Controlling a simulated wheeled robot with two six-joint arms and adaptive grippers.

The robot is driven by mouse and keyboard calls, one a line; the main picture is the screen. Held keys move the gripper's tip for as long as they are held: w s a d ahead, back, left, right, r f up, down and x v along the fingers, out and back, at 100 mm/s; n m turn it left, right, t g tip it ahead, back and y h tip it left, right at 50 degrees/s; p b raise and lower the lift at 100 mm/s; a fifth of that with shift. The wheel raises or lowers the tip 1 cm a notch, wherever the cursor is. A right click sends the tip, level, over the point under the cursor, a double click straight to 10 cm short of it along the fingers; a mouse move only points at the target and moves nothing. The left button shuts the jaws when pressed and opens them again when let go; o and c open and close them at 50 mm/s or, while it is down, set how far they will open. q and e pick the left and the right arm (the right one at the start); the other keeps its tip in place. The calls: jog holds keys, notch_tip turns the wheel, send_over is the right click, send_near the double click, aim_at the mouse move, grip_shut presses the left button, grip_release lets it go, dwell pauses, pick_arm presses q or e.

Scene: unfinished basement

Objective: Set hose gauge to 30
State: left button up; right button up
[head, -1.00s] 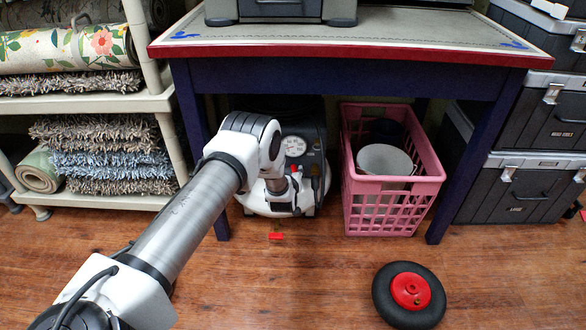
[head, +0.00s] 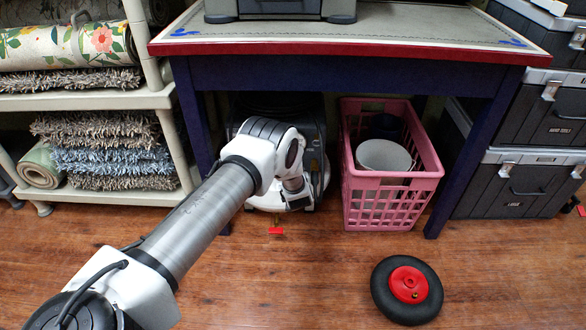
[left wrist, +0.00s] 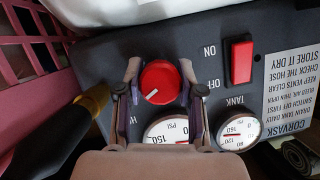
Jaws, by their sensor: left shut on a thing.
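The dark compressor (head: 316,135) stands on the floor under the blue table, mostly hidden behind my left arm in the head view. In the left wrist view its panel appears upside down. My left gripper (left wrist: 160,70) is shut on the round red knob (left wrist: 160,82), one finger on each side. The knob's white mark points to the picture's lower left. The hose gauge (left wrist: 167,131) lies just below the knob, partly covered by my gripper; I cannot read its needle. The tank gauge (left wrist: 238,129) is to the right. My right gripper is not in view.
A red switch (left wrist: 241,62) sits right of the knob. A black hose with a brass fitting (left wrist: 93,99) is at left. A pink crate (head: 385,212) stands right of the compressor. A wheel (head: 408,291) lies on open floor. Shelves (head: 95,101) stand at left.

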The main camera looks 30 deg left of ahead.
pick_arm(q)
jog(key=o, duration=1.1)
jog(key=shift+o, duration=0.2)
jog(key=v, duration=1.2)
